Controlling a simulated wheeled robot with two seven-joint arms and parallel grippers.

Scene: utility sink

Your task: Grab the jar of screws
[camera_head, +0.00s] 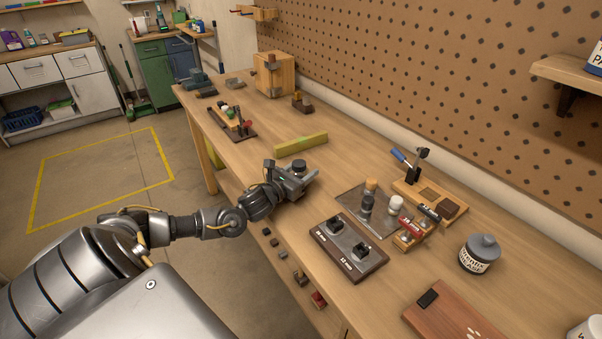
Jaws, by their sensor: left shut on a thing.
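My left gripper (292,184) is over the near edge of the workbench, shut on a small jar with a dark round lid (299,165). The jar's body is mostly hidden by the fingers, so its contents do not show. It looks like the jar of screws, but I cannot read a label. My right gripper is not in view.
A yellow-green level (301,145) lies just behind the gripper. To the right are a dark-topped block (350,249), a grey mat (352,203) with small bottles, a grey-lidded labelled jar (480,254) and a reddish board (455,315). A pegboard wall (430,90) bounds the back.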

